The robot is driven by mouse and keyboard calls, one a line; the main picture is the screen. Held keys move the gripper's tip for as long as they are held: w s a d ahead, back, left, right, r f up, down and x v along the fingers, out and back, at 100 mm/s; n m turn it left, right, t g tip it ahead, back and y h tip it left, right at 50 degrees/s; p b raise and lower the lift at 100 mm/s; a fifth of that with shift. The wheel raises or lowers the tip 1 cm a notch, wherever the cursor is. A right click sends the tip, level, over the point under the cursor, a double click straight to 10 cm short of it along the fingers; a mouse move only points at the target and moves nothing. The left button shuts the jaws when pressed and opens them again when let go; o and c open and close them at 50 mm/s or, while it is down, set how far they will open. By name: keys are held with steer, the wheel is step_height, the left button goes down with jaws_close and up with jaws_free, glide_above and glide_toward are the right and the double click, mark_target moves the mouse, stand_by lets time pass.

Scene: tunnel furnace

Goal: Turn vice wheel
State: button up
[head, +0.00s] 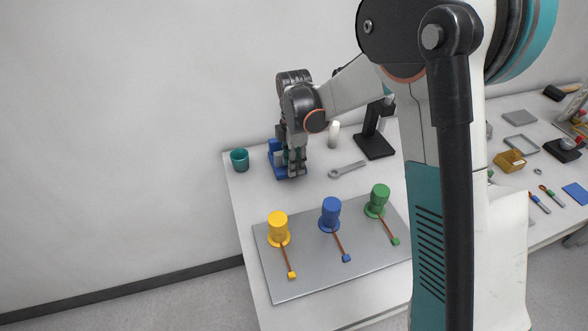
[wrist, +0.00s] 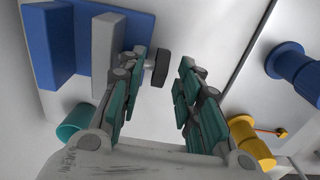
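The blue vice (head: 274,158) stands at the far left of the table, partly hidden behind my gripper (head: 294,168) in the head view. In the wrist view the vice (wrist: 42,48) fills the upper left, with a pale grey block beside its blue parts. The dark grey vice wheel (wrist: 157,68) sticks out to the right of it. My gripper (wrist: 162,72) is open, with one finger on each side of the wheel in this view. I see a gap to the right finger; whether the left finger touches the wheel I cannot tell.
A teal cup (head: 239,159) stands left of the vice. Yellow (head: 278,226), blue (head: 330,211) and green (head: 377,198) valves with levers stand on a grey plate (head: 300,282) in front.

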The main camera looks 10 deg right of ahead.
steer(key=shift+f, duration=0.9)
jaws_close()
steer(key=shift+s+a+h, duration=0.1)
steer(key=shift+a+h, duration=0.15)
steer(key=shift+h, duration=0.55)
steer(key=shift+t+h+b, duration=0.3)
steer(key=shift+h+b, duration=0.1)
steer(key=shift+h, duration=0.4)
